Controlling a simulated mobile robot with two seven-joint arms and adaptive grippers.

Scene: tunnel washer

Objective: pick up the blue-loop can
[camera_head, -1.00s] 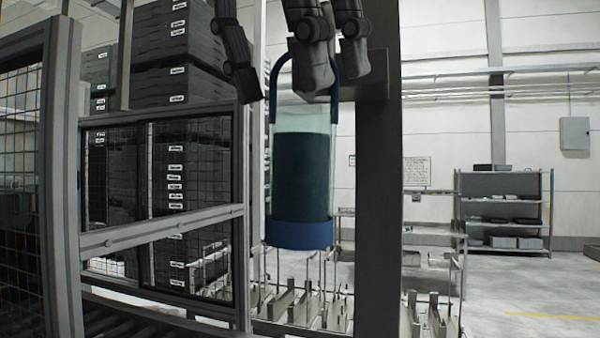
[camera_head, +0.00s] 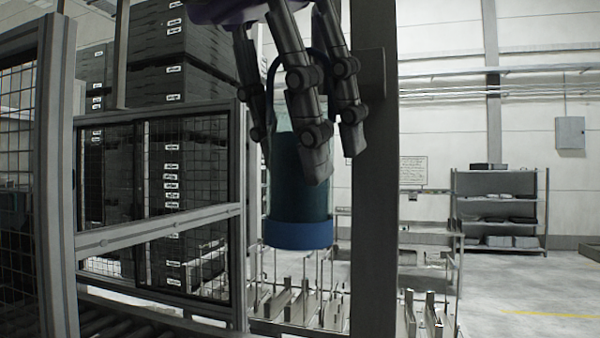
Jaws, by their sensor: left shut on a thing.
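The blue-loop can (camera_head: 298,232) is a clear cylinder with dark blue-green contents, a blue base band and a dark blue loop handle on top. The fingers hide much of the loop and the can's top. What the can rests on or hangs from is not clear. My right gripper is not in view.
A grey post (camera_head: 375,220) stands just right of the can. A mesh-panelled frame (camera_head: 160,235) with dark stacked crates (camera_head: 195,165) behind it fills the left. A low metal rack (camera_head: 300,305) is below. A shelf unit (camera_head: 498,210) stands far right, with open floor before it.

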